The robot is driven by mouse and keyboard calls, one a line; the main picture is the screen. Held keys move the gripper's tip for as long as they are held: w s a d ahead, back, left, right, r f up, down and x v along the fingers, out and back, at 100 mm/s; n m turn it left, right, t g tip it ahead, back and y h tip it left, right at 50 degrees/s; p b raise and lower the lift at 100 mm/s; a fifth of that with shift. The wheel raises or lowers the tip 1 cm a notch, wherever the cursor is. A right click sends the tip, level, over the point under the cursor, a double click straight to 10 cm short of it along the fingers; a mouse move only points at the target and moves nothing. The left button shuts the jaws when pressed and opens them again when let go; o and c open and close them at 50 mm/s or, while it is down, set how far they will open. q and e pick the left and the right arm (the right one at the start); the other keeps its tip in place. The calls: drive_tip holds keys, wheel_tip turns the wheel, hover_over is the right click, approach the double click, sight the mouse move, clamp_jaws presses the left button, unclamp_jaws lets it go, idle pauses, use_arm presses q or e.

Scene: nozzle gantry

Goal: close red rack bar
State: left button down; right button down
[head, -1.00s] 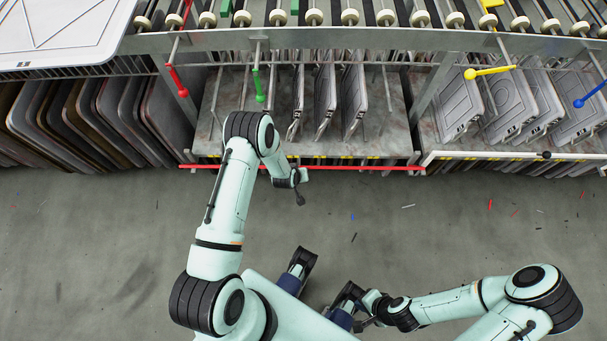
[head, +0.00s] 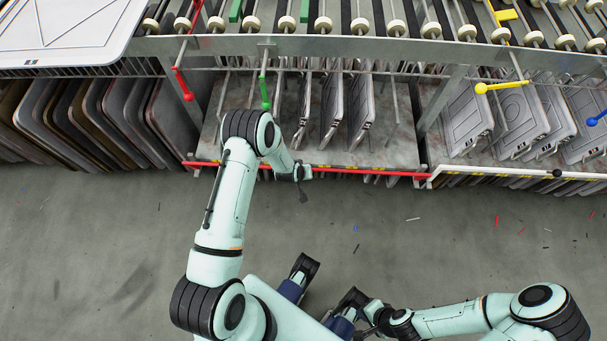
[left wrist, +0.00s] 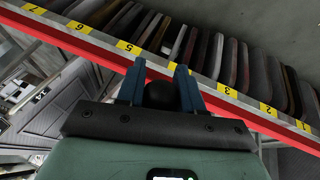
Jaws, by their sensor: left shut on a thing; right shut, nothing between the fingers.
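The red rack bar (head: 225,164) runs along the front lower edge of the rack bay in the head view. In the left wrist view it is a long red strip (left wrist: 85,45) beside a grey rail with yellow number labels. My left gripper (left wrist: 160,92) has its two blue fingers on either side of a dark round knob (left wrist: 160,96) at the bar; in the head view it is at the bar's middle, partly hidden by its own wrist. My right gripper (head: 368,324) is low in the head view, shut and empty, far from the rack.
Several grey plates (head: 333,110) stand in the bay behind the bar. A red handle (head: 184,85), a green handle (head: 264,92) and a yellow handle (head: 500,86) hang above. A white-edged bay (head: 500,172) adjoins at right. The floor (head: 110,240) in front is clear except small scraps.

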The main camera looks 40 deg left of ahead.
use_arm(q)
drive_tip(key=shift+w+a+r+t, duration=0.2)
drive_tip(key=shift+w+a+r, duration=0.15)
drive_tip(key=shift+w, duration=0.15)
drive_tip(key=shift+w+a+r+t, duration=0.2)
drive_tip(key=shift+w+a+r, duration=0.1)
drive_tip(key=shift+w, duration=0.15)
drive_tip(key=c, duration=0.8)
unclamp_jaws()
drive_tip(key=shift+y, duration=0.3)
drive_tip(key=shift+o, duration=0.2)
drive_tip(key=shift+s+f, duration=0.1)
drive_tip(key=shift+f, duration=0.05)
drive_tip(key=shift+d, duration=0.1)
drive_tip(key=a+p+v, duration=0.1)
drive_tip(key=p+v, duration=0.1)
drive_tip(key=v, duration=1.1)
drive_tip(key=shift+d+r, duration=0.25)
drive_tip(key=shift+d, duration=0.15)
